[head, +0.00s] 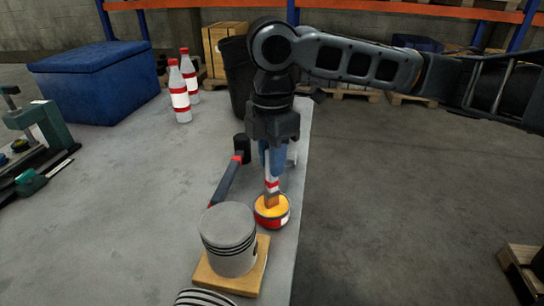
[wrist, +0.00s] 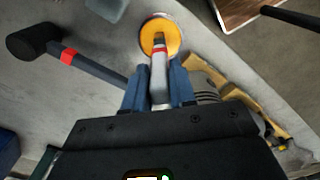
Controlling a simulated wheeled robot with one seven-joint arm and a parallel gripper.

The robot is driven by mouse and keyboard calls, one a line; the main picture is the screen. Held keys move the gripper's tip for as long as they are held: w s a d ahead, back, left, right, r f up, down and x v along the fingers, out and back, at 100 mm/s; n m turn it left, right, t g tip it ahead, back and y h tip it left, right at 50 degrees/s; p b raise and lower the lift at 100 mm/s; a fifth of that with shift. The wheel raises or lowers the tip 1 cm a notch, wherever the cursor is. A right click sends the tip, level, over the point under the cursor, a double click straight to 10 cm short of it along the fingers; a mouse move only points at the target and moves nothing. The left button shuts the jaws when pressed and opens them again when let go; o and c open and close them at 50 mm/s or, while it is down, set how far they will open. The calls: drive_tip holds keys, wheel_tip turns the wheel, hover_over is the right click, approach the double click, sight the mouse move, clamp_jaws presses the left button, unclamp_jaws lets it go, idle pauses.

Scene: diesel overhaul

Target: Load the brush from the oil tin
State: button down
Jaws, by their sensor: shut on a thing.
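My gripper (head: 272,160) is shut on the brush (head: 272,186), which has a light handle with a red band and points downward. In the wrist view the brush (wrist: 159,72) lies between my blue fingers (wrist: 158,88). The oil tin (head: 274,219) is a short round tin with a red and white side and yellow-orange oil inside. It also shows in the wrist view (wrist: 174,35). The brush's lower end is over the tin and appears to be at or in the oil; the exact depth is hard to tell.
A grey piston (head: 229,240) stands on a wooden board (head: 213,282) just in front of the tin. A black mallet with a red band (head: 226,180) lies to its left. Two red-and-white bottles (head: 180,95) and a blue box (head: 95,82) stand farther back. The bench's right edge is close.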

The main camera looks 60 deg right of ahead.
drive_tip(key=shift+r+p, duration=3.05)
drive_tip(key=shift+r, duration=0.45)
drive_tip(key=shift+f, duration=0.1)
